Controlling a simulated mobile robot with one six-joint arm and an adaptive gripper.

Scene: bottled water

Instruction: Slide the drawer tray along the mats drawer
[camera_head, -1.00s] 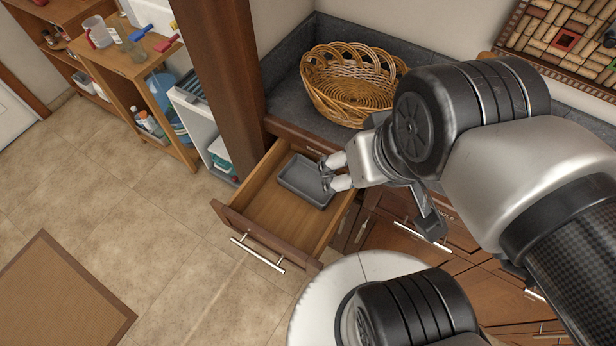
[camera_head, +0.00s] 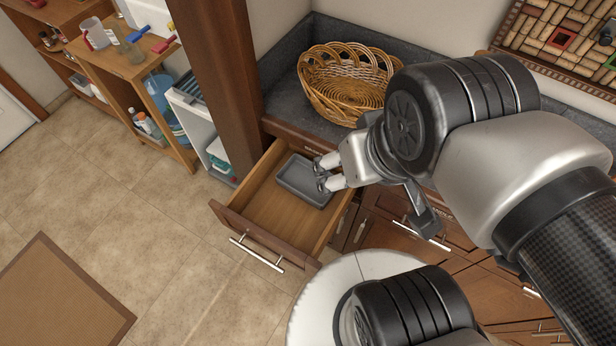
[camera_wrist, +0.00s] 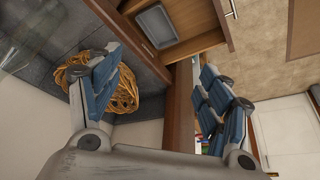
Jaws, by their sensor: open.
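A grey rectangular tray (camera_head: 304,181) lies in the open wooden drawer (camera_head: 268,213), toward its back end and against or close to its right side. My gripper (camera_head: 322,174) is over the tray's right edge in the head view, with its fingers apart and nothing held. I cannot tell whether a fingertip touches the tray. In the wrist view the tray (camera_wrist: 156,25) shows at the top, in the drawer (camera_wrist: 197,42), beyond the two spread gripper fingers (camera_wrist: 160,95).
A wicker basket (camera_head: 347,84) stands on the dark grey counter (camera_head: 283,87) behind the drawer. A wooden post (camera_head: 219,85) rises at the drawer's left. A wooden shelf (camera_head: 124,66) with bottles and brushes stands farther left. The drawer's front part is bare.

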